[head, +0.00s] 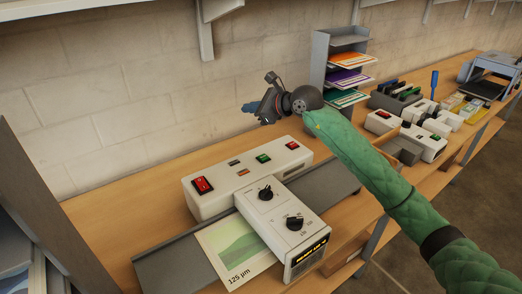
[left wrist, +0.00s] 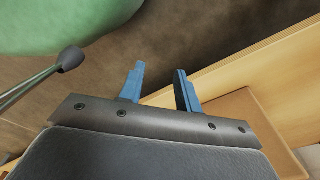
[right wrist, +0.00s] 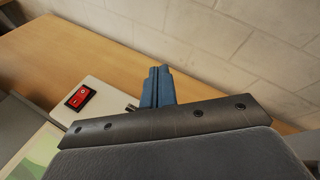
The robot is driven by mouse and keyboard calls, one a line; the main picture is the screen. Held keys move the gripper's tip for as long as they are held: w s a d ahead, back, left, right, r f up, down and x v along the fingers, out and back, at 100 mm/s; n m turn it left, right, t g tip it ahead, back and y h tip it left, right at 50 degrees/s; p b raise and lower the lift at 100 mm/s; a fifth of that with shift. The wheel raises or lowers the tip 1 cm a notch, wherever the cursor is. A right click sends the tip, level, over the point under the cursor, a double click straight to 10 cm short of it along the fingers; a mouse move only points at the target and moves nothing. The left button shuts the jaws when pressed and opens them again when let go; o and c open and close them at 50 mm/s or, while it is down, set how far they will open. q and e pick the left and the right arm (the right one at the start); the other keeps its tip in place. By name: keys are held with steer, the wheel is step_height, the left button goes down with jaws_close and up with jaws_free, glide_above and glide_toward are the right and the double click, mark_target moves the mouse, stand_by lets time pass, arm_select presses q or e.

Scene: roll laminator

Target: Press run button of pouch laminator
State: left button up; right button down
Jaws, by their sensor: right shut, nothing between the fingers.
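The pouch laminator (head: 222,197) is a long white unit on the bench. It has a red rocker switch (head: 202,185) at its left end, a green button (head: 264,158) and a smaller red button (head: 293,145) towards its right end. A white control box (head: 283,222) with two black knobs and a lit display projects in front. My right gripper (head: 250,107) is shut and empty, above and behind the laminator, apart from it. The right wrist view shows its blue fingers (right wrist: 158,85) together and the red switch (right wrist: 80,97). My left gripper (left wrist: 159,78) is open and empty, seen only in the left wrist view.
A sheet marked 125 µm (head: 232,250) lies beside the control box. A paper rack (head: 322,62) with coloured sheets stands behind my right forearm. More white devices (head: 425,138) are farther right. A brick wall (head: 130,90) backs the bench.

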mark_target(266, 158)
arm_select(q)
steer(key=shift+w+t, duration=0.5)
steer(key=shift+w, duration=0.5)
arm_select(e)
steer(key=d+f+n+g+h, duration=0.1)
steer(key=d+f+n+h, duration=0.1)
steer(key=d+f+h, duration=0.3)
steer(key=shift+f, duration=0.75)
arm_select(q)
steer(key=shift+r, duration=0.1)
arm_select(e)
steer(key=shift+r, duration=0.1)
